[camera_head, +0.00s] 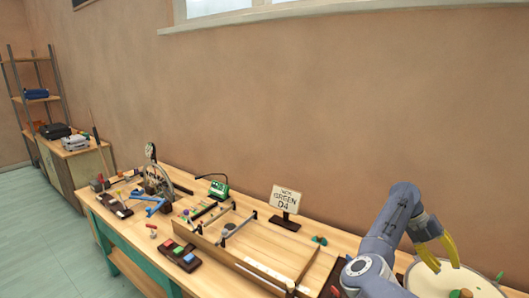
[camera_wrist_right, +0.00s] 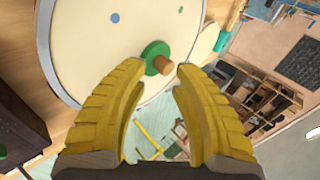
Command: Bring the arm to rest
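My right arm (camera_head: 385,245) comes in at the lower right of the head view. Its gripper (camera_head: 443,266) has yellow fingers that point down over a round cream drum-like disc (camera_head: 430,282). In the right wrist view the two fingers (camera_wrist_right: 160,68) stand apart with a clear gap and nothing gripped. A green disc with a wooden peg (camera_wrist_right: 157,57) shows beyond the fingertips, at the edge of the cream disc (camera_wrist_right: 85,35). I cannot tell how far the peg is from the tips. My left gripper is not in view.
A long wooden bench (camera_head: 325,232) runs along the wall. A shallow wooden frame (camera_head: 262,269), a dark block with coloured buttons (camera_head: 180,256) and a wheel device (camera_head: 156,177) lie farther left.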

